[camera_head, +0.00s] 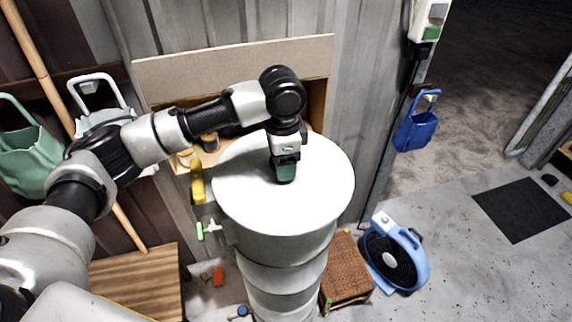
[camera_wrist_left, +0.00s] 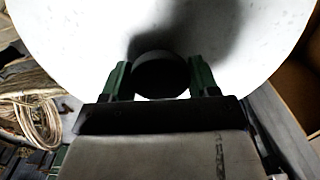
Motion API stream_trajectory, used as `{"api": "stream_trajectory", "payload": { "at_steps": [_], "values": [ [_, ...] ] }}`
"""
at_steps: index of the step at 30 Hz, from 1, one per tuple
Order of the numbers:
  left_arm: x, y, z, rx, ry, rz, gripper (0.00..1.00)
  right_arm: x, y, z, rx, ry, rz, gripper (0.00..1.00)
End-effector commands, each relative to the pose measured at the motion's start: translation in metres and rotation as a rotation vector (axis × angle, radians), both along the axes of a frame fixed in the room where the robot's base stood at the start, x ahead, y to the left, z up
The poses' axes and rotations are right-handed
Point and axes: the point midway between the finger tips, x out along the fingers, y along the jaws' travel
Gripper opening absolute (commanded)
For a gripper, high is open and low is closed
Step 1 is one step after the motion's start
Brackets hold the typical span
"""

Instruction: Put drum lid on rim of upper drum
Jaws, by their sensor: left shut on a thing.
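The white round drum lid (camera_head: 320,190) lies level over the top of the white upper drum (camera_head: 285,247) in the head view. From this angle I cannot tell whether it rests fully on the rim. My left gripper (camera_head: 286,172) comes down from above at the lid's middle. In the left wrist view the left gripper (camera_wrist_left: 160,80) has its two green fingers shut on a dark round knob (camera_wrist_left: 160,75) on the lid. The lid's white face (camera_wrist_left: 265,35) fills the top of that view. The drum's rim is hidden under the lid. My right gripper is not in view.
A wooden table (camera_head: 140,285) stands at lower left. A woven brown stool (camera_head: 345,268) and a blue fan (camera_head: 395,258) stand right of the drum. A wooden shelf box (camera_head: 235,65) is behind. Blue (camera_head: 417,125) and green (camera_head: 25,150) bags hang on the walls. Open floor lies right.

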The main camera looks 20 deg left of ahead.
Motion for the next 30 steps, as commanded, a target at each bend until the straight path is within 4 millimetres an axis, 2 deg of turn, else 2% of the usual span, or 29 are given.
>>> {"api": "stream_trajectory", "payload": {
  "at_steps": [11,12,17,26,30],
  "values": [
    [0.000,0.000,0.002,-0.001,-0.003,0.000,0.15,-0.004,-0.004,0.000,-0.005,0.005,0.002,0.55],
    [0.000,0.000,0.002,-0.001,-0.003,0.000,0.63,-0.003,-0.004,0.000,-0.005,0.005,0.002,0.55],
    [0.000,0.000,0.001,-0.001,-0.002,0.000,0.88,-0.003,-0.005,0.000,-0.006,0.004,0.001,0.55],
    [0.000,0.000,0.000,0.001,0.000,0.000,0.90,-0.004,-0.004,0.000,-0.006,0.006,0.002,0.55],
    [0.002,0.001,0.010,0.001,-0.002,0.002,0.90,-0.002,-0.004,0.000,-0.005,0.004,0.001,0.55]
  ]
}}
